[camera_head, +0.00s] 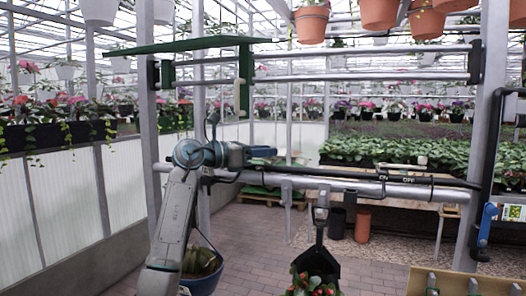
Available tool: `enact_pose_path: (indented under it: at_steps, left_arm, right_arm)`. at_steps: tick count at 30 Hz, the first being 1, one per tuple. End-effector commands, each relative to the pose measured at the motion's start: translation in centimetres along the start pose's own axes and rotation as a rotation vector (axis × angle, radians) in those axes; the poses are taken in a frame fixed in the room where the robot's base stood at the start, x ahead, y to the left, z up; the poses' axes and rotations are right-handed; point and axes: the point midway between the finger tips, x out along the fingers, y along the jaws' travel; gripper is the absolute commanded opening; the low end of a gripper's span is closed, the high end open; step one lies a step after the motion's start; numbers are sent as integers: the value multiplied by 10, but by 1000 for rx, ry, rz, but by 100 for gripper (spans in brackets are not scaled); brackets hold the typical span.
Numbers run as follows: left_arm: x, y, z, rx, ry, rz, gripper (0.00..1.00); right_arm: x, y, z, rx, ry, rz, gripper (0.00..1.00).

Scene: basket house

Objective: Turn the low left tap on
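My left arm rises from the bottom left. Its gripper (264,152) points right, just above the lower metal pipe (345,187). Its fingers are seen small and side-on, so I cannot tell whether they are open or shut. The lower pipe carries a dark tube with "ON" and "OFF" lettering (404,180). I cannot make out a tap for certain at the left end of this pipe; my arm covers part of it. A blue lever (487,222) is on the right post. My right gripper is not in view.
A green frame (245,85) stands above my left arm. Upper pipes (360,76) cross between metal posts (148,110). A blue hanging pot (205,283) and a dark hanging container (316,262) are below. Terracotta pots (378,14) hang above. Brick floor (255,235) is clear behind.

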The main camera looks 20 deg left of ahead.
Motion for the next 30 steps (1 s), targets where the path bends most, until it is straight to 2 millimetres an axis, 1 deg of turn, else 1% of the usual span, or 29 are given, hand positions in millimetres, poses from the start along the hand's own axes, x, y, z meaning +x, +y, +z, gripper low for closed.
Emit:
enact_pose_path:
  at_steps: [1,4,11,17,30]
  left_arm:
    - [0,0,0,0,0,0,20]
    - [0,0,0,0,0,0,0]
    - [0,0,0,0,0,-3,0]
    - [-4,-1,1,-1,-1,-48,0]
    - [-22,-7,2,-1,-2,-331,0]
  right_arm:
    - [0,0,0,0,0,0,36]
    - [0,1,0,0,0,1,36]
    - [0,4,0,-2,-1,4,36]
    - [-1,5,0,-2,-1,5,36]
    - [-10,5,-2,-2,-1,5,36]
